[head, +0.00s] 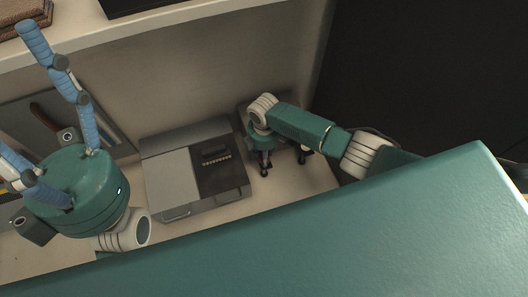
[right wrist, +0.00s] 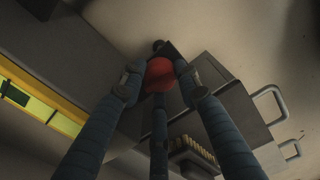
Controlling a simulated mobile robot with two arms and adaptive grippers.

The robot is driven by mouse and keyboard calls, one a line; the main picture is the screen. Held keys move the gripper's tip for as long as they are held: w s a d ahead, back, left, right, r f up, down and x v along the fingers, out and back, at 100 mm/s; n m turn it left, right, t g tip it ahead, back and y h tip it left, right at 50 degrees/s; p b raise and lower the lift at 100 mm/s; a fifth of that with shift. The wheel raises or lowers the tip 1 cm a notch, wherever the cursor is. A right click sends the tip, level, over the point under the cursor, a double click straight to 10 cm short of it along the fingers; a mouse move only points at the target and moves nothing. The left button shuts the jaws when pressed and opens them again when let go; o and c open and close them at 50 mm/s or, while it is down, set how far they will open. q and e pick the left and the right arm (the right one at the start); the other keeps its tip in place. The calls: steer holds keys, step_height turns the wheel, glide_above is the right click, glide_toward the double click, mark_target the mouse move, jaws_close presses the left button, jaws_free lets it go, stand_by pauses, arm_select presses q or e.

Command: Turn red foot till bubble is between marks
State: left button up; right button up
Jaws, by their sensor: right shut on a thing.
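The red foot (right wrist: 158,76) shows in the right wrist view as a small rounded knob beside a dark box edge. The blue fingers of my right gripper (right wrist: 162,90) close around it from both sides, with a third finger below. In the head view my right gripper (head: 268,158) reaches down at the right end of the bench; the foot is hidden there. A yellow-framed level vial (right wrist: 38,107) with green-yellow liquid and a dark mark lies at the left of the right wrist view. I cannot make out the bubble. My left gripper (head: 60,150) is open and empty, fingers spread.
A grey case with a dark panel (head: 220,170) and handles stands left of my right gripper. A flat grey panel (head: 100,115) with a brown-handled tool lies behind my left gripper. A pale shelf (head: 200,20) crosses above.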

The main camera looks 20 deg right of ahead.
steer(key=shift+s, duration=0.1)
stand_by(0.4)
steer(key=o, duration=1.1)
steer(key=shift+o, duration=0.2)
steer(key=shift+r, duration=0.45)
step_height(320, 180, up, 11)
